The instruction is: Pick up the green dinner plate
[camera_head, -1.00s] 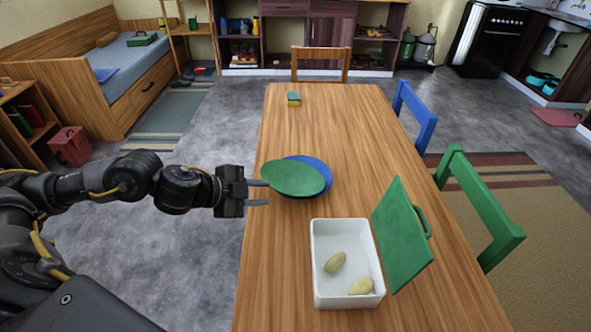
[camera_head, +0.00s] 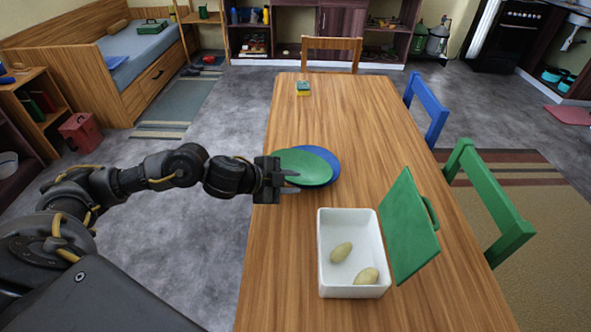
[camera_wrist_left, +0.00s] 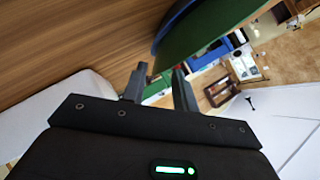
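The green dinner plate (camera_head: 305,166) rests on top of a blue plate (camera_head: 332,162) on the wooden table and covers much of it. In the left wrist view the green plate (camera_wrist_left: 208,28) has its rim edge just at the fingertips, with the blue plate (camera_wrist_left: 174,22) beside it. My left gripper (camera_head: 292,182) is at the near left rim of the green plate. In the left wrist view its two fingers (camera_wrist_left: 160,82) are apart, with a gap between them. I cannot tell whether they touch the rim. My right gripper is in neither view.
A sponge (camera_head: 303,89) lies at the far end. Blue (camera_head: 428,110) and green (camera_head: 490,200) chairs line the right side.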

